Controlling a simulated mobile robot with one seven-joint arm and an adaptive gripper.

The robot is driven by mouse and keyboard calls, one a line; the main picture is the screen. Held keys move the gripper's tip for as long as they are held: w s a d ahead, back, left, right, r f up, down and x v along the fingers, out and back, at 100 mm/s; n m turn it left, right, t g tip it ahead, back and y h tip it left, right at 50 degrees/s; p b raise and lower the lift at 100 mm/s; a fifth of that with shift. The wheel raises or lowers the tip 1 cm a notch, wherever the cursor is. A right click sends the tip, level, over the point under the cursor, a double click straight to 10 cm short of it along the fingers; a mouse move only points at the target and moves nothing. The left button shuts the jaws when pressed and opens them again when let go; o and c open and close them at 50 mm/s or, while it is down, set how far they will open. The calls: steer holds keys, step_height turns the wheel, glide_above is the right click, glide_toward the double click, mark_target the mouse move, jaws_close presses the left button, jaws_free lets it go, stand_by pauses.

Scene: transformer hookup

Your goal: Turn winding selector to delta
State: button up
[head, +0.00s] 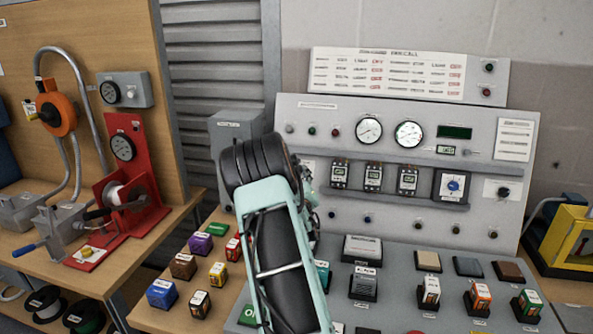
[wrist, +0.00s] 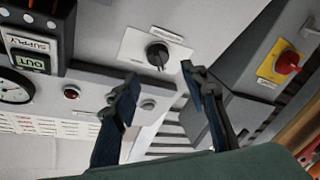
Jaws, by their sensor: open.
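A black rotary knob (wrist: 158,56) on a white plate sits on the grey panel in the wrist view. Its label is too small to read, so I cannot tell if it is the winding selector. My gripper (wrist: 160,76) is open and empty, with its two fingers spread below the knob in the picture; no contact shows. In the head view my arm hides most of my gripper and this knob. That view also shows a blue knob (head: 453,186) on a dark-framed plate and another black knob (head: 503,192) on a white plate at the panel's right.
A grey box with a red knob (wrist: 288,62) on a yellow plate stands beside the panel. Dial gauges (head: 369,130) and small meters (head: 373,175) fill the panel. Several coloured blocks (head: 184,266) stand on the bench. A ledge (wrist: 85,70) juts out near my fingers.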

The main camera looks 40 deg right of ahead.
mark_target(297, 169)
steer(key=shift+x, duration=2.25)
jaws_close()
